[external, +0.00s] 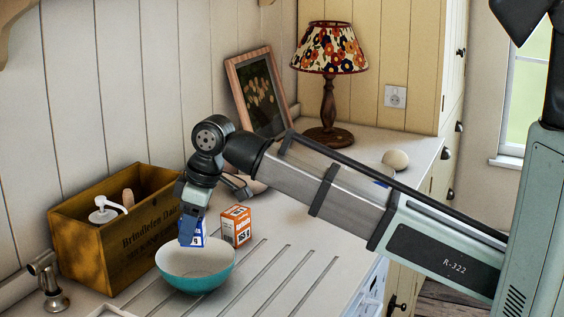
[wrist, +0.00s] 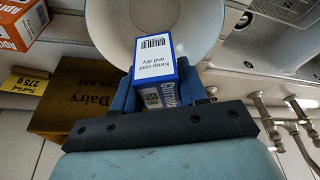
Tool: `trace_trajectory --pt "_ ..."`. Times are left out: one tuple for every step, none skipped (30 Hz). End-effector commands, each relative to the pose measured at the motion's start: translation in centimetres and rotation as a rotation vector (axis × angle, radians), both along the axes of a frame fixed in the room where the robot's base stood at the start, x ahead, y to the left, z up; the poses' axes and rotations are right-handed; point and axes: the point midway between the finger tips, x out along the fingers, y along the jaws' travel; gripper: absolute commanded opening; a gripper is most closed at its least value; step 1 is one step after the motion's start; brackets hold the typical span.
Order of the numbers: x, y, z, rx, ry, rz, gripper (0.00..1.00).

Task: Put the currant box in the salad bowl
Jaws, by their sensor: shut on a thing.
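My gripper (external: 191,226) is shut on the currant box (external: 194,240), a small blue and white carton. In the wrist view the box (wrist: 153,64) sits between my two blue fingers (wrist: 158,90), with "Keep cool and dry" and a barcode on its white face. The salad bowl (external: 197,284), turquoise outside and pale inside, stands on the counter just below my gripper. The box overlaps the bowl's back rim in the external view; its exact height above the bowl is hard to tell. The bowl (wrist: 125,22) also shows behind the box in the wrist view.
An orange carton (external: 236,226) stands right of the bowl. A lamp (external: 328,100), a framed picture (external: 258,95) and a pale round object (external: 395,160) are farther back. The grooved counter right of the bowl is clear.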

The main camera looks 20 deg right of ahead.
Motion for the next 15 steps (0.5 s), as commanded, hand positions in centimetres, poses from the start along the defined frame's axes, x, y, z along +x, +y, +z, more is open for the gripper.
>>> trace_trajectory --pt "-0.1 -0.1 -0.6 -0.001 0.001 0.002 0.11" --pt "-0.1 -0.1 -0.9 -0.002 0.001 0.002 0.11" --pt "-0.1 -0.1 -1.4 -0.001 0.001 0.002 0.11" --pt "-0.1 -0.1 -1.8 -0.001 0.001 0.002 0.11" --pt "-0.1 -0.1 -2.3 -0.002 0.001 0.001 0.11" --pt "-0.1 -0.1 -3.0 -0.003 0.002 0.001 0.11" --pt "-0.1 -0.1 -3.5 -0.002 0.001 0.001 0.11" --pt "-0.1 -0.1 -3.9 -0.001 0.0 0.001 0.11" --pt "-0.1 -0.1 -4.5 -0.002 0.0 0.001 0.11" --pt "-0.1 -0.1 -4.9 -0.002 0.0 0.001 0.11" --pt "-0.1 -0.1 -5.3 -0.002 0.001 0.0 0.11" --pt "-0.1 -0.1 -5.5 -0.001 0.0 0.0 0.11" --pt "0.0 -0.1 -5.7 0.0 0.0 0.0 0.11" --pt "0.0 0.0 -5.8 0.0 0.0 0.0 0.11" --pt "0.0 0.0 -6.0 0.0 0.0 0.0 0.11"
